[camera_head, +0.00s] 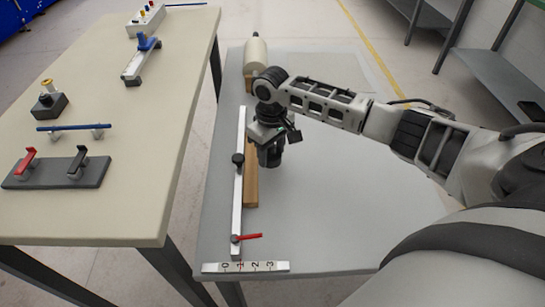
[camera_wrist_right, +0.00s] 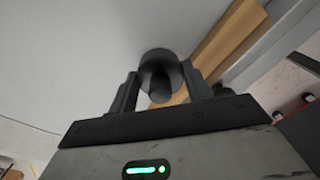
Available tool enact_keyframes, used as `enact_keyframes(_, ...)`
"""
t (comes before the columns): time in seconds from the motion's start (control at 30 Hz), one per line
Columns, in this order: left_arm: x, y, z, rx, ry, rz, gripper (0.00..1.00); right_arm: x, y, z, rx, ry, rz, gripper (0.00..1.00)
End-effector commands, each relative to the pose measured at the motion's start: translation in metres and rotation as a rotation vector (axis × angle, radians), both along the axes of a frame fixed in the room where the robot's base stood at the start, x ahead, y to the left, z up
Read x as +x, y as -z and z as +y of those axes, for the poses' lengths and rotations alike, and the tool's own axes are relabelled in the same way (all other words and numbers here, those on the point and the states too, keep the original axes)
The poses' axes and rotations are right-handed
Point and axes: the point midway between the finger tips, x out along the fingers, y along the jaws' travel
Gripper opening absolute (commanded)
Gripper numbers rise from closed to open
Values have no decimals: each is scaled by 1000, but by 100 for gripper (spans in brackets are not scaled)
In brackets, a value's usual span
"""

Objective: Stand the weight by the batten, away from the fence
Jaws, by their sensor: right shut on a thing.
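The weight, a dark grey cylinder (camera_head: 270,156), is upright under my right gripper (camera_head: 268,138) in the head view. In the wrist view my right gripper (camera_wrist_right: 160,92) has its two fingers on either side of the weight (camera_wrist_right: 160,62). The wooden batten (camera_head: 251,188) lies along the right side of the fence, a pale metal bar (camera_head: 239,190) with a black knob and a red lever. The batten also shows in the wrist view (camera_wrist_right: 228,38). The weight is at the batten's right side, near its far part. I cannot tell whether its base touches the table. My left gripper is out of view.
The grey table (camera_head: 330,215) is clear to the right of the batten. A beige table (camera_head: 110,180) with several fixtures is at the left, across a gap.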

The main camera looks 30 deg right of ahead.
Motion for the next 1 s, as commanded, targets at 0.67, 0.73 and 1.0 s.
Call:
enact_keyframes(0.67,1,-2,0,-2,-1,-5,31,-1,28,-2,-3,1,2,58)
enact_keyframes(0.73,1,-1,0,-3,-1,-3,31,-1,28,-2,-3,1,2,58)
enact_keyframes(1.0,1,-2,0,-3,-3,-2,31,0,12,-2,-2,0,0,58)
